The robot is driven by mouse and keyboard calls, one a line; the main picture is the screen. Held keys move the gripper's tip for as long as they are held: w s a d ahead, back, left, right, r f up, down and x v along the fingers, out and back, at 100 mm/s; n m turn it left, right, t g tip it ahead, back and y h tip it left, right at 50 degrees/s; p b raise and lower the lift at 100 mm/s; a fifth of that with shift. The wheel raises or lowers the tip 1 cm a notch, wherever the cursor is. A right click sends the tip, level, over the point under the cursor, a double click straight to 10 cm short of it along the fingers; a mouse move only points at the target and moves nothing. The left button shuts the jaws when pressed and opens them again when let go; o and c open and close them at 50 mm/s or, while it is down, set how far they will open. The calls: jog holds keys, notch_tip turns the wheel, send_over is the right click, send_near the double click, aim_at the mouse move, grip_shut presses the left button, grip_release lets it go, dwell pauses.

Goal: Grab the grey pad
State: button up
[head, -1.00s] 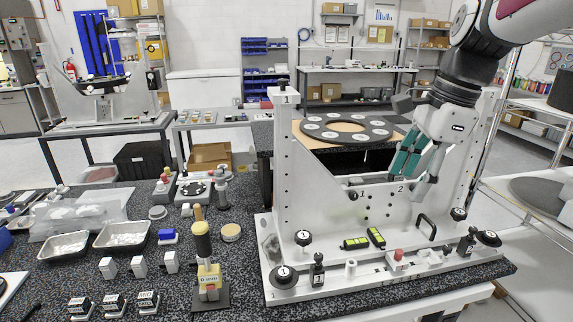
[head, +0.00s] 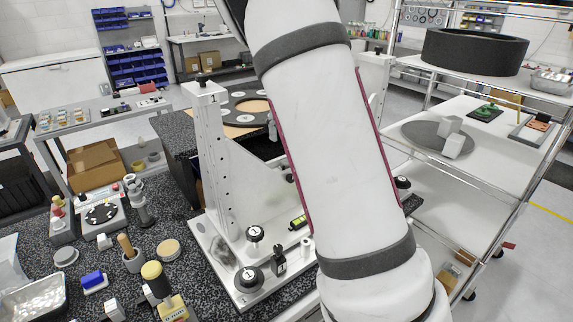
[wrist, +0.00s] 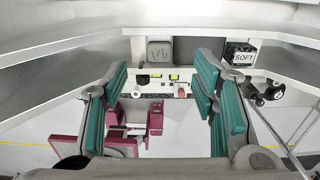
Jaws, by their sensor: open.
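A grey square piece with dark marks on its face (wrist: 160,51), which looks like the grey pad, shows in the wrist view at the top middle. It is beyond my fingertips and apart from them. My gripper (wrist: 164,92) is open, with teal finger pads at left and right and nothing held between them. In the head view my white arm hides the gripper and the grey piece.
A block labelled SOFT (wrist: 241,54) stands right of the grey piece. The white fixture (head: 221,165) stands on the speckled table, partly behind my arm. A wire-shelf cart at right carries a grey disc (head: 418,141) with pale cubes and a black ring (head: 475,53).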

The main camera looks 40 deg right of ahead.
notch_tip(320, 180, down, 3)
jog(key=shift+r, duration=0.1)
jog(key=f+p, duration=0.1)
jog(key=f, duration=0.1)
jog(key=s+f+p, duration=0.1)
jog(key=f, duration=0.1)
jog(key=shift+s+f, duration=0.1)
jog(key=shift+f, duration=0.65)
jog(key=c, duration=1.2)
